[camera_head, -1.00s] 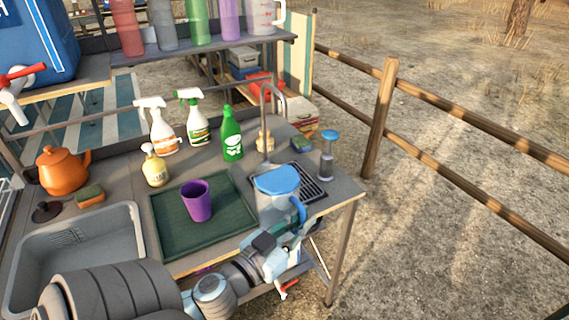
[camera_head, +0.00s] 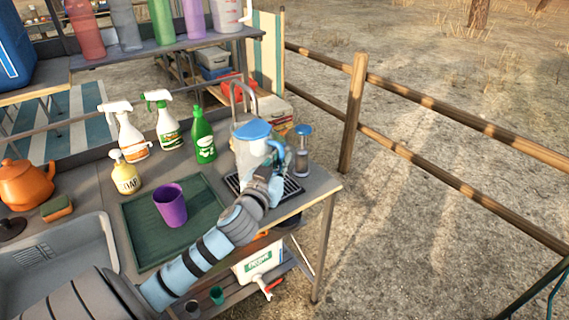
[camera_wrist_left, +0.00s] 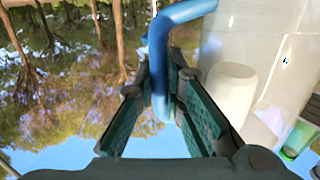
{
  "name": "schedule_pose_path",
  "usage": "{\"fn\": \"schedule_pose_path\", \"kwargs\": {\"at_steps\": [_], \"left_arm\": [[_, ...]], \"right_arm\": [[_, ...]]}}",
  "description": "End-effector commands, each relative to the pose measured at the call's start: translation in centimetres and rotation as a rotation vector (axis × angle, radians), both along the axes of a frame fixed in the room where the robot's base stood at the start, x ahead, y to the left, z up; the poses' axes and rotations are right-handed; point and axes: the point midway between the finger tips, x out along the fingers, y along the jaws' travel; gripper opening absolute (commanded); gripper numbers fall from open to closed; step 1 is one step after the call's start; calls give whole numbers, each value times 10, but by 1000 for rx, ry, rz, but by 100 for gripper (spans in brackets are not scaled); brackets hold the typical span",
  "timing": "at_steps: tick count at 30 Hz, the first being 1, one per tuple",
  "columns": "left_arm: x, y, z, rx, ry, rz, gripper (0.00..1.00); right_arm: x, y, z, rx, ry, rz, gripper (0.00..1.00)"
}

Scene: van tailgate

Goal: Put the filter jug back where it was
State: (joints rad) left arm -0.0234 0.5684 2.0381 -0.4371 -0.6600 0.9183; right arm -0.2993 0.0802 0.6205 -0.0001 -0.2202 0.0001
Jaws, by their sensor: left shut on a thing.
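The filter jug (camera_head: 249,155) has a blue lid, a clear body and a blue handle. In the head view it stands upright over the back of the dark drip grate (camera_head: 291,189), in front of the tap (camera_head: 240,92); I cannot tell whether its base touches. My left gripper (camera_head: 272,174) is at the jug's right side, shut on the blue handle. In the left wrist view the handle (camera_wrist_left: 160,60) runs between the fingers (camera_wrist_left: 164,105), with the clear jug body and a pale inner filter to the right. My right gripper is not in view.
A green bottle (camera_head: 203,136) and spray bottles are to the left. A purple cup (camera_head: 171,205) stands on the green mat (camera_head: 142,231). The counter ends at the right.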

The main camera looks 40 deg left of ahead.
Motion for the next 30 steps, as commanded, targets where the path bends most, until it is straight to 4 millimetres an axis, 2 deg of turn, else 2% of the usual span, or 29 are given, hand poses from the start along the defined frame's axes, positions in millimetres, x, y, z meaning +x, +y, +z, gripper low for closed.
{"fn": "schedule_pose_path", "kwargs": {"at_steps": [3, 9, 16, 26, 27, 30], "left_arm": [[17, 5, 2, 3, -3, 0, 0], [29, 8, -1, 4, -2, -1, 0], [28, 8, -34, 5, -2, -1, 0], [28, 8, -36, 4, -3, -2, 0], [28, 8, -38, 1, -1, -1, 13], [28, 8, -37, 1, -1, -1, 29]], "right_arm": [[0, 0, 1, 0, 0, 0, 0], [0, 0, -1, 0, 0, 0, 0], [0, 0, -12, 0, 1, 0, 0], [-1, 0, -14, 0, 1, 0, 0], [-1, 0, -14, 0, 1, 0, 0], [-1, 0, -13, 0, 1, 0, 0]]}}
